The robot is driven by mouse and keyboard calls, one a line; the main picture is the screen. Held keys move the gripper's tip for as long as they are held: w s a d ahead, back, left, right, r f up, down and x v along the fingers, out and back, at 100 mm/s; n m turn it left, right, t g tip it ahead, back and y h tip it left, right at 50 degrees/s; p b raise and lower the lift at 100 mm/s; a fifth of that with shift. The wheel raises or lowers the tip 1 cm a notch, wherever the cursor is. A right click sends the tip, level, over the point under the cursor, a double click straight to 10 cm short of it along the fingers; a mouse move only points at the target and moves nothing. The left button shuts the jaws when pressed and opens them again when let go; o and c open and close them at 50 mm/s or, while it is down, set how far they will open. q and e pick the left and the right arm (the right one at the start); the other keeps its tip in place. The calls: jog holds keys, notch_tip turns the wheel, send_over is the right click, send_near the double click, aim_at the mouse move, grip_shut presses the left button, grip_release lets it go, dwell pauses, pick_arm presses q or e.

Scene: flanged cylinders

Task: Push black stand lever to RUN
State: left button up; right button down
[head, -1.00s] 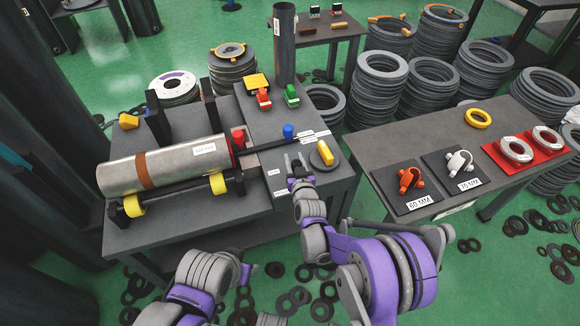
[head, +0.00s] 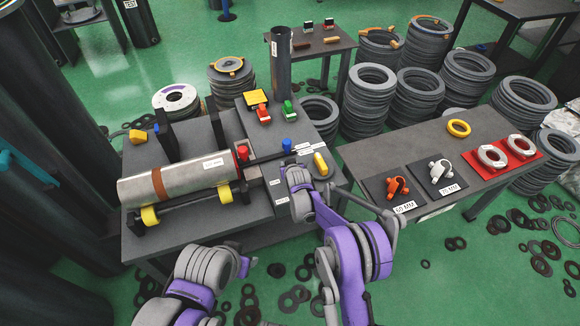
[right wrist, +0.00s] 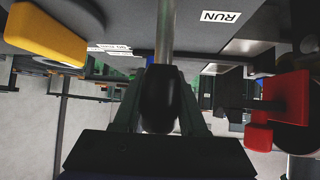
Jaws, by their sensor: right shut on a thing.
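In the right wrist view a black rounded lever knob (right wrist: 158,100) sits between the fingers of my right gripper (right wrist: 158,112), which is shut on it. A metal lever rod (right wrist: 165,32) runs up from the knob. A white RUN label (right wrist: 220,16) lies to the right of the rod, apart from it. In the head view my right gripper (head: 297,170) is over the right part of the dark bench; its wrist hides the lever. My left arm is at the bottom left of the head view; its dark gripper (head: 249,266) is small and its fingers are unclear.
A steel cylinder (head: 190,178) with a brown band lies on yellow rollers. A red knob (head: 242,152), a blue knob (head: 288,144) and a yellow handle (head: 320,164) are near my right gripper. A side table (head: 380,160) holds orange and white clamps.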

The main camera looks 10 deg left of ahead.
jog(key=shift+w+a+f+g+h, duration=0.35)
jog(key=shift+w+f+g+h, duration=0.05)
jog(key=shift+g, duration=0.1)
jog(key=shift+w+a+f+g+h+b, duration=0.2)
jog(key=shift+w+f+g+h+b, duration=0.15)
jog(key=shift+g+b, duration=0.25)
jog(key=shift+c, duration=2.2)
grip_release()
jog(key=shift+r, duration=0.1)
jog(key=v, duration=1)
jog(key=shift+s+r, duration=0.2)
jog(key=shift+r, duration=0.05)
